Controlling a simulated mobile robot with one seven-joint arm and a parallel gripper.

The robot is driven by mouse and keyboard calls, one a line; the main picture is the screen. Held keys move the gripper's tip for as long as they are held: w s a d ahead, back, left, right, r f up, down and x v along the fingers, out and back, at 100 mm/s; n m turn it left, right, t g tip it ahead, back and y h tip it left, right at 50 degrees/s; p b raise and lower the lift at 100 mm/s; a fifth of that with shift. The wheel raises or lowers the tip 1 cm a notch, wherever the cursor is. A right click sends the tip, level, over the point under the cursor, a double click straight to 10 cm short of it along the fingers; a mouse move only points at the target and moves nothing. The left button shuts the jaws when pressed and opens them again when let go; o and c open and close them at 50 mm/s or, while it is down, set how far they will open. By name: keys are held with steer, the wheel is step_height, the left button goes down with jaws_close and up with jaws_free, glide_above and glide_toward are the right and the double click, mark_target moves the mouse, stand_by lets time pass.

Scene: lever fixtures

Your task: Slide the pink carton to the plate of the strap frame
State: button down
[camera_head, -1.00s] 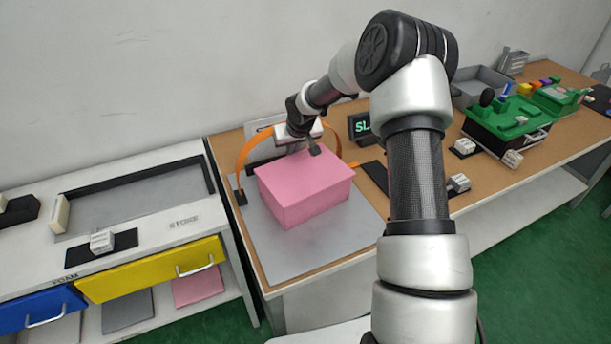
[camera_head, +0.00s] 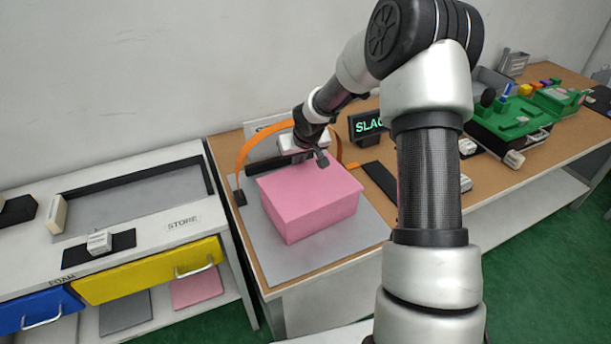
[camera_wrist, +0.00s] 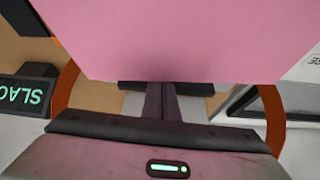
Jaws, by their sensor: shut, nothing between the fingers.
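The pink carton (camera_head: 310,205) stands upright on a grey sheet on the wooden bench, and its top fills the upper wrist view (camera_wrist: 190,35). My gripper (camera_wrist: 160,98) is shut and empty, at the carton's far side. Its fingertips meet the carton's edge in the wrist view; whether they touch is unclear. The strap frame's orange strap (camera_head: 243,150) arches behind the carton and shows on both sides in the wrist view (camera_wrist: 66,88). A dark upright bar (camera_head: 262,166), possibly the plate, stands behind the carton, with a gap between.
A display reading "SLAC" (camera_head: 368,125), partly covered by my arm, stands right of the strap. Green fixtures (camera_head: 505,115) are farther right. A white bench with a yellow drawer (camera_head: 150,270) is at left. Grey sheet (camera_head: 268,255) is bare in front of the carton.

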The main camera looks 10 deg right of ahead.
mark_target(307, 176)
steer(key=shift+s+d+b, duration=0.2)
steer(key=shift+s+b, duration=0.05)
steer(key=shift+s, duration=1.3)
steer(key=shift+s+d+b, duration=0.15)
steer(key=shift+s+b, duration=0.05)
steer(key=shift+s, duration=1.35)
steer(key=shift+s+d+b, duration=0.2)
steer(key=shift+s+b, duration=0.05)
steer(key=shift+s, duration=1.3)
steer(key=shift+w+a, duration=0.1)
steer(key=shift+w, duration=0.7)
